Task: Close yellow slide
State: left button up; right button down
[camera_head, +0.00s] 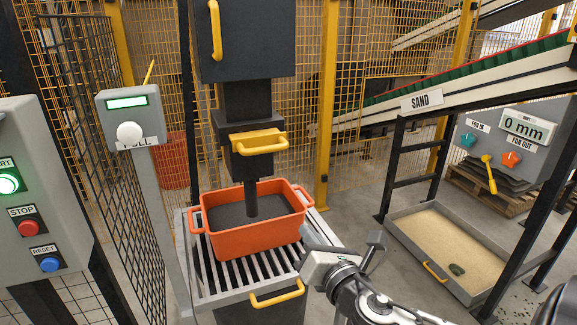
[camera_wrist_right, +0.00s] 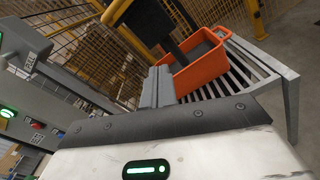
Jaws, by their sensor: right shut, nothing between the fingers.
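The yellow slide (camera_head: 258,138) is a flat yellow piece with a bar handle, set in the dark column above the orange tub. It sticks out toward me from the column; how far it is in, I cannot tell. The orange tub (camera_head: 260,238) stands below on a slatted rack, with dark material inside and a dark spout reaching down into it. It also shows in the right wrist view (camera_wrist_right: 200,70). My right gripper (camera_head: 308,238) is shut and empty, beside the tub's right front and below the slide, apart from the slide. Its fingers show in the wrist view (camera_wrist_right: 158,87). My left gripper is out of view.
A post with a PULL box (camera_head: 130,115) stands left, near a button panel (camera_head: 35,190). A sand tray (camera_head: 440,238) lies right. Yellow mesh fencing closes the back.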

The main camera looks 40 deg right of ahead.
aim_at(282, 149)
notch_tip(282, 149, up, 7)
jog(key=w+d+n+t, duration=0.1)
jog(key=n+t, duration=0.1)
jog(key=n, duration=0.3)
jog(key=shift+h, duration=0.4)
jog(key=p+x, duration=0.1)
jog(key=x, duration=1.2)
jog(key=shift+s+d+r+p, duration=0.1)
jog(key=shift+d+r+p, duration=0.05)
jog(key=shift+p, duration=0.2)
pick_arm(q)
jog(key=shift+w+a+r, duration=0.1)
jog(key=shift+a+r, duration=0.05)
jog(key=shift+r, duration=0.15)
pick_arm(e)
jog(key=shift+w, duration=0.4)
jog(key=shift+d, duration=0.1)
